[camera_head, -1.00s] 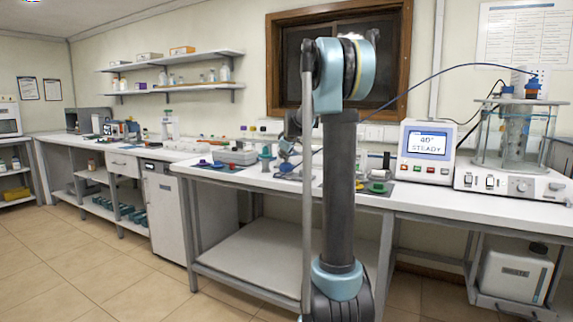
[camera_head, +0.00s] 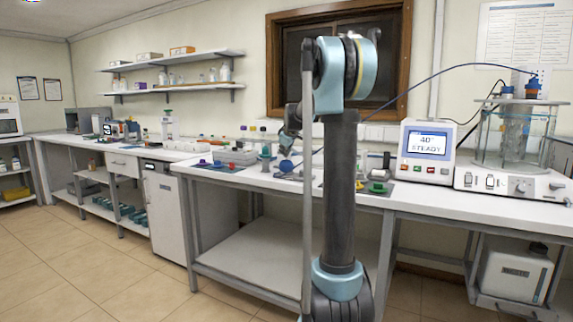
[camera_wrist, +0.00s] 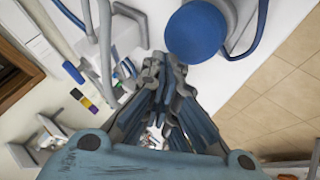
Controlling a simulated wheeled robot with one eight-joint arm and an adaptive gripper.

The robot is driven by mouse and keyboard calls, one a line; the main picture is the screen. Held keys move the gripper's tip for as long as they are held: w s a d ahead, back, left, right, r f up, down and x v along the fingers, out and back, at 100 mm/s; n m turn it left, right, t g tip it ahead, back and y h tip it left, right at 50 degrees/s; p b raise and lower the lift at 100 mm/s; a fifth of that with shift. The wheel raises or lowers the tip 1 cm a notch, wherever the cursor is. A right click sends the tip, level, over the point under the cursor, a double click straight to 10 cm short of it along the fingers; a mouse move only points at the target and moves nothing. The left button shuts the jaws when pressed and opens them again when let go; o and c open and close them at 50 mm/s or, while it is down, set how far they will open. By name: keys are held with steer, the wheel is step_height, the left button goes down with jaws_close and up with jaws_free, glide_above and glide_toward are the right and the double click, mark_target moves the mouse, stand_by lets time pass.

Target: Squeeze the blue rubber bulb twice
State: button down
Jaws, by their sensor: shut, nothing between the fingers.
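The blue rubber bulb (camera_head: 286,166) sits on the long white bench, just left of my arm's dark column. In the wrist view the round bulb (camera_wrist: 196,30) is at the top, just beyond the fingertips and a little to the right. My gripper (camera_head: 288,151) is just above the bulb in the head view. In the wrist view my gripper (camera_wrist: 165,66) is shut, with its fingertips together and nothing between them. Whether the fingertips touch the bulb is hard to tell, but they are not around it.
A blue cable loops beside the bulb in the wrist view. The heater display (camera_head: 428,144) reads 40 and STEADY. A glass bath (camera_head: 516,140) stands at the right. A grey rack (camera_head: 236,157) and small coloured items crowd the bench left of the bulb.

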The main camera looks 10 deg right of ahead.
steer(key=shift+r, duration=0.2)
steer(key=shift+r, duration=2.45)
steer(key=shift+r, duration=0.1)
stand_by(0.3)
step_height(320, 180, up, 4)
steer(key=shift+f, duration=0.25)
steer(key=shift+f, duration=0.1)
steer(key=shift+f, duration=4.35)
